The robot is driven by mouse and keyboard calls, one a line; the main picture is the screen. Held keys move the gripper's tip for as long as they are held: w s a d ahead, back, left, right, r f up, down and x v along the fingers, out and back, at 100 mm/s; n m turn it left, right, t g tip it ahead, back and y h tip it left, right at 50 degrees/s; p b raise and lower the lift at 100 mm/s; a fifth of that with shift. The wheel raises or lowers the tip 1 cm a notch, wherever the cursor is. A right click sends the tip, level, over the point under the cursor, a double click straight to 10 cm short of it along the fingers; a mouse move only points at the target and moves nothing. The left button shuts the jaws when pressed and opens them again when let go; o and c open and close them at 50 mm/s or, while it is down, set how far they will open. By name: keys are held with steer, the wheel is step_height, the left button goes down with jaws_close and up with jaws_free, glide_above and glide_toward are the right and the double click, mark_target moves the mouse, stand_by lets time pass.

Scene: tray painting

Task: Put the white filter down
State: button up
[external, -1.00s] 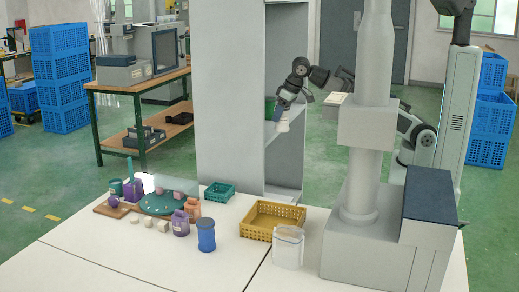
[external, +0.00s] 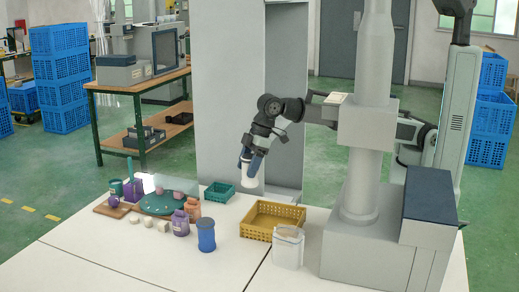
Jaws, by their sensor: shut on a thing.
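The white filter (external: 250,182) is a small pale cylinder held in my gripper (external: 251,164). My gripper is shut on it and points down. The filter hangs in the air, in the picture just above the yellow basket and to the right of the green basket. Its lower end shows free of any surface, though its exact height above the table is hard to tell.
A yellow basket (external: 246,226), a small green basket (external: 219,203), a blue canister (external: 206,243) and a clear container (external: 288,252) stand on the white table (external: 130,262). A green round tray (external: 158,209) with bottles and blocks around it is at left. The front left is clear.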

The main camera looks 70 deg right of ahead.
steer(key=s+a+f+n+g, duration=0.15)
steer(key=a+n, duration=0.25)
steer(key=a, duration=0.5)
steer(key=s+a+f+n+g+y, duration=0.1)
steer(key=s+a+f+n, duration=0.15)
steer(key=a, duration=0.55)
steer(key=s+a+f+n+g, duration=0.1)
steer(key=a+f+n+g, duration=0.2)
steer(key=a, duration=0.6)
steer(key=shift+n+t, duration=0.55)
steer(key=shift+t, duration=0.3)
steer(key=shift+w+d+f, duration=0.1)
steer(key=shift+d+f, duration=0.05)
steer(key=shift+f, duration=2)
steer(key=shift+d+f, duration=0.15)
steer(key=shift+f, duration=2)
steer(key=shift+f, duration=0.1)
steer(key=o, duration=1.1)
steer(key=shift+o, duration=0.2)
steer(key=v, duration=1.2)
